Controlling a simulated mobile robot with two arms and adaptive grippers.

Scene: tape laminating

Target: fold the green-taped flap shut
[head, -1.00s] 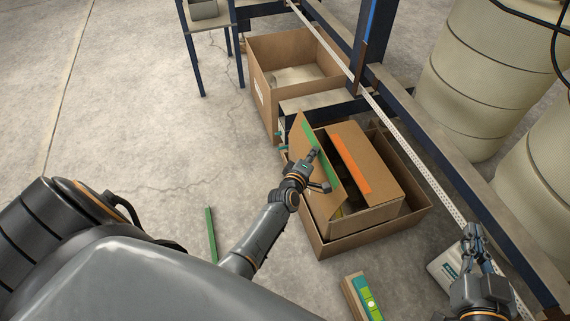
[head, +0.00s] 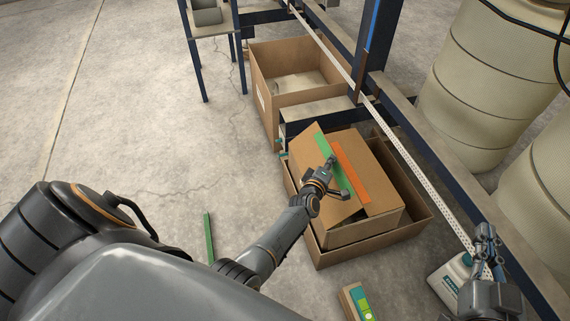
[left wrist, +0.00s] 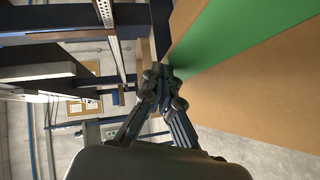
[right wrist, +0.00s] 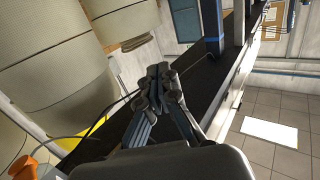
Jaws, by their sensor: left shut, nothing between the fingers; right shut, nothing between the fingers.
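The green-taped flap (head: 313,178) belongs to a brown cardboard box (head: 352,232) and is tilted inward over its top, not quite flat. Its green strip (head: 338,163) lies close beside the orange-taped flap (head: 352,172), which lies about flat. My left gripper (head: 333,162) is shut and empty, with its fingertips at the green strip on the flap's outer face. In the left wrist view the green strip (left wrist: 225,35) fills the upper right beside the shut fingertips (left wrist: 163,75). My right gripper (head: 484,232) is shut and empty, off to the right, away from the box.
The box sits inside a larger open carton (head: 415,222). Another open carton (head: 262,95) stands behind it. A blue frame with a pale rail (head: 425,180) runs along the right. A white jug (head: 447,283) stands near my right gripper. A green strip (head: 209,238) lies on the open floor at left.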

